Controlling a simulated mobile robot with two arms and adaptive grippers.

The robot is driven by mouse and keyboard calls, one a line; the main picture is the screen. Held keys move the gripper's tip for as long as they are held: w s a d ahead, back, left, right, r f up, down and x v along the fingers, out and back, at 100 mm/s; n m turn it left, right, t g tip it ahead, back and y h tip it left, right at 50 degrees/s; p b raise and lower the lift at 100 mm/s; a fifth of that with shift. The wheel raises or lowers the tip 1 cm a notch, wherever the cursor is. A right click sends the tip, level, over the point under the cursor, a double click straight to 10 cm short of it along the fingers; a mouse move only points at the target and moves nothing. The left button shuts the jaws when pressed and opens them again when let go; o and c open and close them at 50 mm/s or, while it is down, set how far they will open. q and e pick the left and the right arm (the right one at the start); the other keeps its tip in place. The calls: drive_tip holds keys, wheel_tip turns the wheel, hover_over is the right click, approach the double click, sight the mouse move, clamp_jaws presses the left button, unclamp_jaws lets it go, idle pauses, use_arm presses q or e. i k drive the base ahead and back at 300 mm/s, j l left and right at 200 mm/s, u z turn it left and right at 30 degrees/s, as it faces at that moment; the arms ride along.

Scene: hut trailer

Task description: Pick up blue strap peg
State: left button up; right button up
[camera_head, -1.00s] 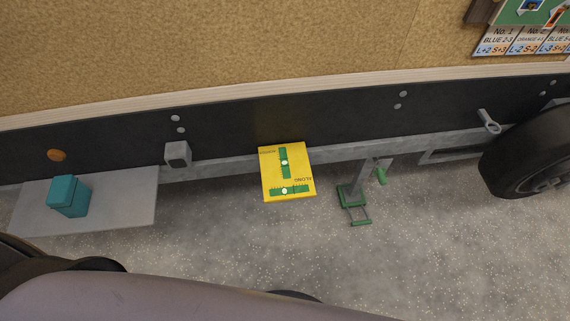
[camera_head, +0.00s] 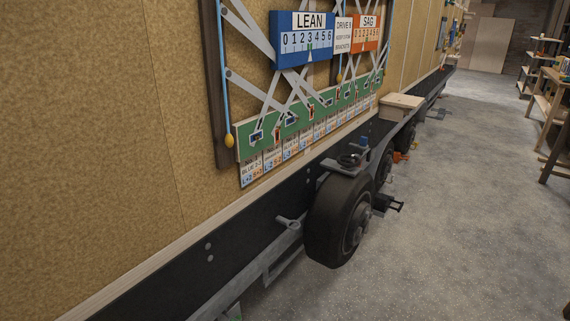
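A green peg strip (camera_head: 272,135) runs along the trailer's side wall, with small pegs or markers on it. One near its left end (camera_head: 257,136) looks blue and white. At this size I cannot tell for certain which one is the blue strap peg. Numbered cards (camera_head: 270,161) hang below the strip, and the nearest one reads BLUE. A blue cord (camera_head: 221,75) with a yellow end knob (camera_head: 229,141) hangs left of the strip. Neither of my grippers is in this view.
Above the strip are a blue LEAN board (camera_head: 304,62) and an orange SAG board (camera_head: 365,46), with pale crossed bars. Below are a black tyre (camera_head: 325,228) and a wooden box (camera_head: 402,104). A wooden shelf (camera_head: 552,105) stands at the right.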

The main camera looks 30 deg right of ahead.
sight(363, 140)
drive_tip(key=z, duration=1.6)
drive_tip(key=i+l, duration=0.15)
drive_tip(key=i+u, duration=0.05)
drive_tip(key=i, duration=0.05)
